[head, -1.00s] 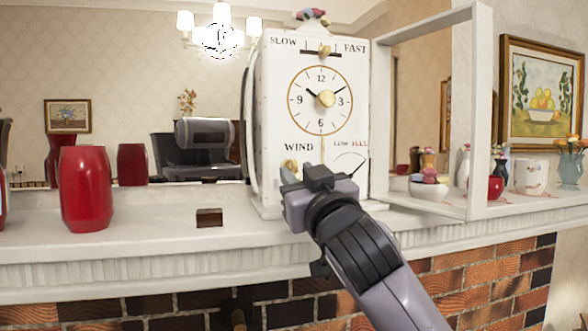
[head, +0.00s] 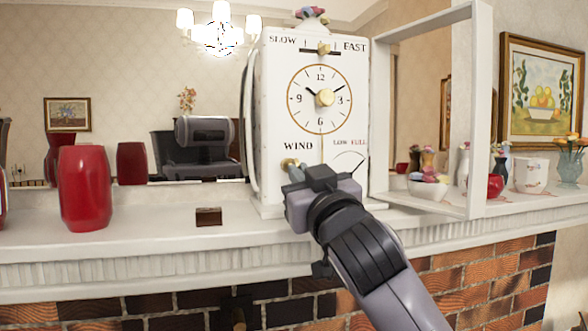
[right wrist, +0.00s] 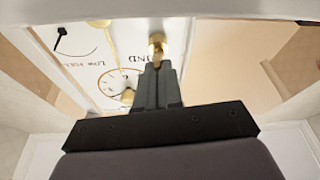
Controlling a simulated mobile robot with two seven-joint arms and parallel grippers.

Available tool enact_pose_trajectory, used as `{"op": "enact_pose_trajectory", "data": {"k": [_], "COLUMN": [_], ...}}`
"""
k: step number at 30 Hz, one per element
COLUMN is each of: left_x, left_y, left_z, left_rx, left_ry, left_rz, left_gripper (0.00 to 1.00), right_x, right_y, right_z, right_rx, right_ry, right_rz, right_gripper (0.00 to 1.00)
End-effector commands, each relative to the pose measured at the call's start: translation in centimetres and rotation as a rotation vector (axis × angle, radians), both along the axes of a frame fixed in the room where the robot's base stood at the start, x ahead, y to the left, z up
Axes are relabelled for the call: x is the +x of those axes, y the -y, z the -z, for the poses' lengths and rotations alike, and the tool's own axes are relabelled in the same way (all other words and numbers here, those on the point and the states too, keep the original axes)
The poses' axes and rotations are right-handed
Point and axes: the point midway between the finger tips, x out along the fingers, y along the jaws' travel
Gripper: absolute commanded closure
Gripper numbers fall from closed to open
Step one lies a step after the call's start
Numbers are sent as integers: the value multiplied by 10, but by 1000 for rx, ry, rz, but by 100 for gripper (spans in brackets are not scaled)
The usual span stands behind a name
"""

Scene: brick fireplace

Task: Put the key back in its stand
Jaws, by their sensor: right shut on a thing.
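The gold key (head: 290,163) is at the WIND spot, low on the left of the white clock's (head: 272,115) face. My right gripper (head: 293,177) is in front of the clock's lower face, shut on the key. In the right wrist view the key's gold end (right wrist: 157,42) shows at the tips of the closed fingers, and the clock looks upside down. I cannot tell whether the key is still in its hole. A small brown block, which looks like the stand (head: 208,216), sits on the mantel left of the clock, apart from the gripper. My left gripper is not in view.
The clock's open door frame (head: 480,110) stands out on the right. A red vase (head: 85,188) is left of the stand. A white pot (head: 530,176) and other vases are at right. The white mantel (head: 150,222) is clear around the stand; a mirror is behind.

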Motion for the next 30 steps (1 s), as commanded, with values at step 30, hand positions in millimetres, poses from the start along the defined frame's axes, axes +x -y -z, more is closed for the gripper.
{"op": "enact_pose_trajectory", "data": {"k": [30], "left_x": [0], "left_y": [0], "left_z": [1], "left_rx": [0], "left_ry": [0], "left_rz": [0], "left_gripper": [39], "right_x": [-20], "right_y": [5], "right_z": [0], "right_rx": [0], "right_ry": [1], "right_rz": [-3], "right_gripper": [100]}}
